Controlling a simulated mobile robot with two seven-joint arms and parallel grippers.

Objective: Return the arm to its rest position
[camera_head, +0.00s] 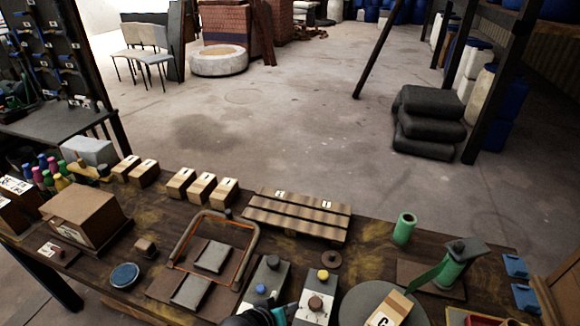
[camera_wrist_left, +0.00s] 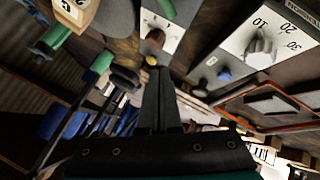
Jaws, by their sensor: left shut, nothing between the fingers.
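My left gripper (camera_head: 284,312) shows at the bottom edge of the head view, low over the front of the workbench, beside two control boxes. In the left wrist view its two dark fingers (camera_wrist_left: 158,88) are together with nothing between them. One box (camera_head: 251,297) has a blue button and a knob; in the left wrist view its dial (camera_wrist_left: 258,48) carries numbers. The other box (camera_head: 326,312) has a yellow button and a brown knob (camera_wrist_left: 155,38). I cannot tell whether the fingertips touch either box. My right gripper is not in view.
The workbench (camera_head: 372,254) is crowded. A framed tray (camera_head: 212,214), a slatted wooden rack (camera_head: 297,215), a green cylinder (camera_head: 404,228), a green clamp-like device (camera_head: 455,268) and a round grey disc (camera_head: 362,300) stand around. Open floor (camera_head: 270,125) lies beyond.

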